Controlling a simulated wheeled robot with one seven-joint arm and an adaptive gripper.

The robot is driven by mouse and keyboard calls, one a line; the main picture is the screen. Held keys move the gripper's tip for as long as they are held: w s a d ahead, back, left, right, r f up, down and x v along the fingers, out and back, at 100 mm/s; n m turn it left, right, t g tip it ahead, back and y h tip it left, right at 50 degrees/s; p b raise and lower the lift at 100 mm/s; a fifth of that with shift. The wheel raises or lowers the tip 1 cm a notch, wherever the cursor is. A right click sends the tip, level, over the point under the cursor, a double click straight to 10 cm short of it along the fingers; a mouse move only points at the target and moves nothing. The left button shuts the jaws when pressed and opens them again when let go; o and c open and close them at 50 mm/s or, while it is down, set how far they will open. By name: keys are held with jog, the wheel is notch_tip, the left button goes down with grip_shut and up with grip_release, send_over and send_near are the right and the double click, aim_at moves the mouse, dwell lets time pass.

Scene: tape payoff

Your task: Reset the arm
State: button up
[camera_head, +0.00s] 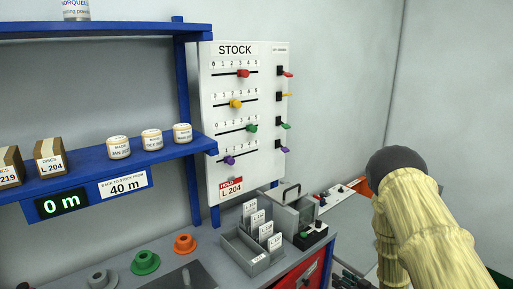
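A bent arm in a pale yellow, wrinkled sleeve (428,225) with a dark grey rounded joint (397,162) fills the right side of the head view. It looks like my own arm. It is folded, with the joint at the top and two sleeved parts running down out of the picture. My gripper cannot be made out; the arm's end is outside the frame or hidden. No object is seen held.
A grey bench (215,262) holds a card tray (250,252), a grey box with a handle (292,212) and coloured flanged pieces. A blue shelf (90,172) carries boxes and rolls. A white STOCK board (222,130) with sliders stands behind. Open wall space lies upper right.

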jog(key=s+a+f+m+g+h, duration=0.25)
jog(key=s+f, duration=0.35)
jog(key=s, duration=0.4)
jog(key=s+a+f+m+g+h, duration=0.1)
jog(key=s+a+f+g+h, duration=0.15)
jog(key=s+f, duration=0.65)
jog(key=s+a+g, duration=0.2)
jog(key=s+g, duration=0.2)
jog(key=s, duration=1)
jog(key=s+a+r+g, duration=0.1)
jog(key=s+g, duration=0.3)
jog(key=s, duration=1)
jog(key=shift+a+r+h+b, duration=0.15)
jog(key=shift+a+h+b, duration=0.2)
jog(key=shift+a, duration=0.5)
